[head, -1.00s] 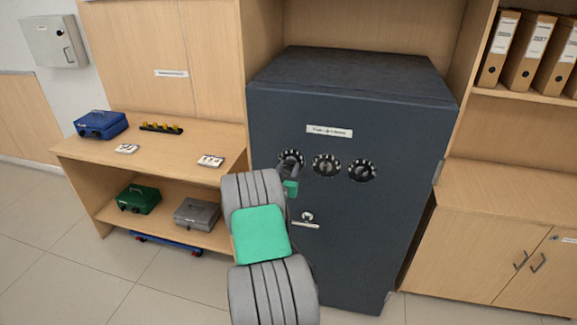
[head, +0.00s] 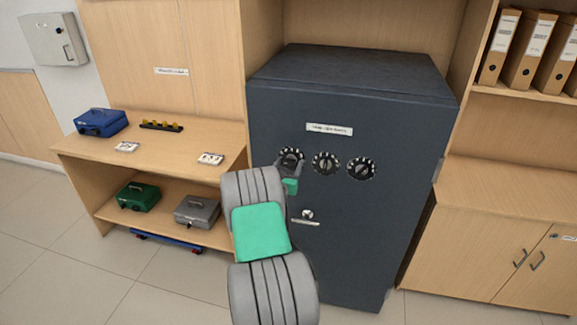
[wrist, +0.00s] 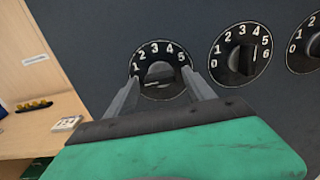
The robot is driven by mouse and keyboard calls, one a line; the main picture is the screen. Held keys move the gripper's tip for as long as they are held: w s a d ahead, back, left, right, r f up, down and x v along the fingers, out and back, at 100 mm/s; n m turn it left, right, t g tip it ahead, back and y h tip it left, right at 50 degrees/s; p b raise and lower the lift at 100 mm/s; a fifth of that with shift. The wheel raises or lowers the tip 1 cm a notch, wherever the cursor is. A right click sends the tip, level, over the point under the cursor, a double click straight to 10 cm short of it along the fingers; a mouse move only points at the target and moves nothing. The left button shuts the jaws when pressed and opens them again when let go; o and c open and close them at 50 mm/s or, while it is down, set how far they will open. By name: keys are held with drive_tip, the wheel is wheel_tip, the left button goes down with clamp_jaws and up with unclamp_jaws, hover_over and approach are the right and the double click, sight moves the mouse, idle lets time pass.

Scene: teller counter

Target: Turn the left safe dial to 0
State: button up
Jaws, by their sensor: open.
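The dark grey safe (head: 370,230) carries a row of three black dials with white numbers. The left dial (head: 291,156) is partly behind my gripper (head: 287,169) in the head view. In the wrist view the left dial (wrist: 160,62) shows the numbers 1 to 5 along its top; its lower part is hidden. My gripper (wrist: 160,92) is open, with one finger on each side of the left dial's knob. I cannot tell whether the fingers touch it. The middle dial (wrist: 240,52) and right dial (head: 362,168) stand to the right.
A handle (head: 306,219) sits below the dials on the safe door. A wooden shelf (head: 80,155) with cash boxes stands at the left, and a wooden cabinet (head: 490,220) at the right. Tiled floor is free at the front left.

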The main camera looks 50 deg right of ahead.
drive_tip(key=b+v, duration=0.2)
drive_tip(key=v, duration=0.5)
drive_tip(key=shift+a, duration=0.4)
drive_tip(key=shift+s, duration=0.15)
